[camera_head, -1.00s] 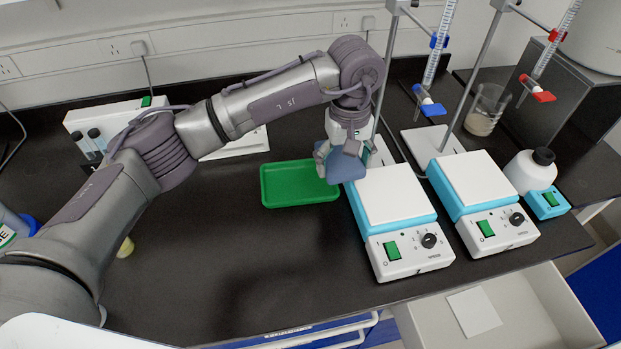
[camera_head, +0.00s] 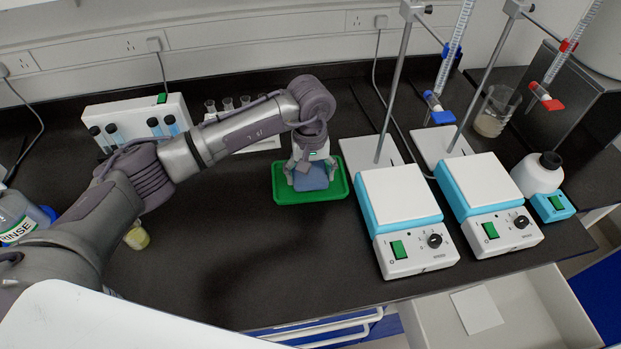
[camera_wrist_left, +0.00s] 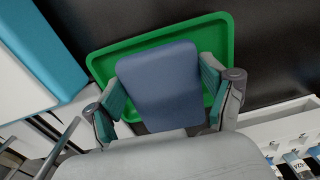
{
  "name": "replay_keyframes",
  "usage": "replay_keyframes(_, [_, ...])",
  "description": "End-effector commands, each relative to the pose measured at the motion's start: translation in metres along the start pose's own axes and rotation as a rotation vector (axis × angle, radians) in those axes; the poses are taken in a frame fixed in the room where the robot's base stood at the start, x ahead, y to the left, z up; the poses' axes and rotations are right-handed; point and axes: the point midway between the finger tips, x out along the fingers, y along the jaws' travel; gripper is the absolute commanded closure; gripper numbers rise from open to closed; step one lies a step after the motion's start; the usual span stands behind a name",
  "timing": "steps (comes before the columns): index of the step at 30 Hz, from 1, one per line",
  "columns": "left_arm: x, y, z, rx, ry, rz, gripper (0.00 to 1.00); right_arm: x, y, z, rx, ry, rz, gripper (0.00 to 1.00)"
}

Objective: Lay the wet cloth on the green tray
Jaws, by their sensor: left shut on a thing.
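The wet cloth is a blue folded piece (camera_head: 311,178), held between the fingers of my left gripper (camera_head: 310,168). The gripper is shut on it. The green tray (camera_head: 338,188) lies flat on the dark bench, and the gripper with the cloth is over it in the head view. In the left wrist view the cloth (camera_wrist_left: 160,85) sits between the two finger pads, with the green tray (camera_wrist_left: 215,35) behind it. I cannot tell whether the cloth touches the tray. My right gripper is not in view.
Two hotplates with blue sides (camera_head: 402,210) (camera_head: 488,200) stand right of the tray. A white rack with tubes (camera_head: 140,112) is behind my left arm. A rinse bottle (camera_head: 18,222) stands at far left. An open drawer (camera_head: 520,310) is below the front edge. The bench in front of the tray is clear.

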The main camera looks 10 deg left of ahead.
Motion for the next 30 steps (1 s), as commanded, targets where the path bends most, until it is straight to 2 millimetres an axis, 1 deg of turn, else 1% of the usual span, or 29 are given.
replay_keyframes(1, [0.006,0.0,0.002,0.001,-0.006,-0.002,0.47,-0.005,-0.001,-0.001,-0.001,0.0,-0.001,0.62])
replay_keyframes(3, [0.017,0.0,0.002,0.0,-0.006,-0.002,0.47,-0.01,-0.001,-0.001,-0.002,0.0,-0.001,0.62])
replay_keyframes(6, [0.028,0.0,0.001,0.0,-0.003,-0.001,0.47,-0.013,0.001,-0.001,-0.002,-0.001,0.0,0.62])
replay_keyframes(13, [0.03,0.0,0.001,0.001,-0.001,0.0,0.47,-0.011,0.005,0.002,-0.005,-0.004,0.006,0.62])
replay_keyframes(17, [0.034,0.0,0.001,0.001,0.0,0.0,0.47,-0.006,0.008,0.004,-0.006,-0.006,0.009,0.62])
replay_keyframes(18, [0.034,0.0,0.0,0.001,0.0,0.0,0.16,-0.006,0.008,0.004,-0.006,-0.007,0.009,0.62])
replay_keyframes(21, [0.032,0.0,0.001,0.001,-0.001,0.0,0.0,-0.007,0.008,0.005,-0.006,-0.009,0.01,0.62])
replay_keyframes(30, [0.032,0.0,0.001,0.001,-0.001,0.0,0.0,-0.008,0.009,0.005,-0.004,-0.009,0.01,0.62])
